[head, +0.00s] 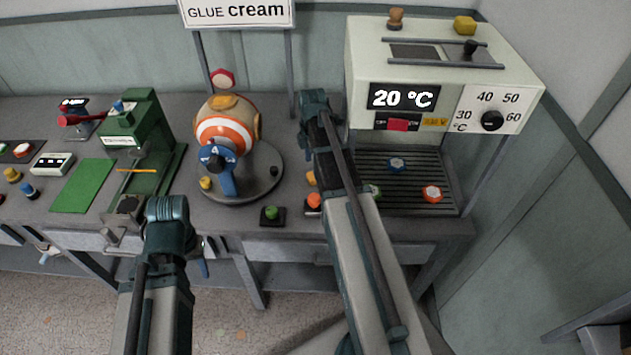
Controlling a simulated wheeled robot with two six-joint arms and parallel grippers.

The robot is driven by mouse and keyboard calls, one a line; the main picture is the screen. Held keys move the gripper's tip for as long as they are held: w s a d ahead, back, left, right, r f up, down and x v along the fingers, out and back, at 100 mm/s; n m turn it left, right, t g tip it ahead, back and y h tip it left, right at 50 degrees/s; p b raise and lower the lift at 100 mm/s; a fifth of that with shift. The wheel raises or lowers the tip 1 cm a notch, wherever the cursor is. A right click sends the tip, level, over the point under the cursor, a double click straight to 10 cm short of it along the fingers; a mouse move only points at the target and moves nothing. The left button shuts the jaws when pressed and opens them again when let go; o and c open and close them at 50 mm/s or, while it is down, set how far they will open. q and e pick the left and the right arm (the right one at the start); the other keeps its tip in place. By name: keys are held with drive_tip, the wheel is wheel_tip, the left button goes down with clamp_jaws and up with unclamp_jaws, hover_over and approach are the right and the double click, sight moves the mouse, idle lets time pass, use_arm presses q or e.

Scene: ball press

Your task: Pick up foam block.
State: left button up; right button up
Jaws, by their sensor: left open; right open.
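A small yellow block (465,25), which looks like the foam block, sits on top of the white machine at the upper right, near its back edge. My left gripper (168,208) is low at the bench's front edge, in front of the green press and far from the block. My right gripper (314,104) is at the left side of the white machine, below and left of the block. Neither gripper touches the block. Both are open and I see nothing held; their fingertips are largely hidden.
The white machine (362,62) has a rail and slot on top, with a brown knob-like piece (396,17) nearby. A striped ball device (226,125), a green press (138,125) and a glue cream sign (237,12) stand left. Several buttons line the bench's front.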

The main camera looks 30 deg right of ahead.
drive_tip(key=shift+s+d+f+b, duration=0.1)
drive_tip(key=shift+d+f+b, duration=0.1)
drive_tip(key=shift+f+b, duration=1.15)
drive_tip(key=shift+s+d+f+b, duration=0.1)
drive_tip(key=shift+d+f+b, duration=0.1)
drive_tip(key=shift+f+b, duration=1.1)
drive_tip(key=shift+r, duration=0.1)
clamp_jaws()
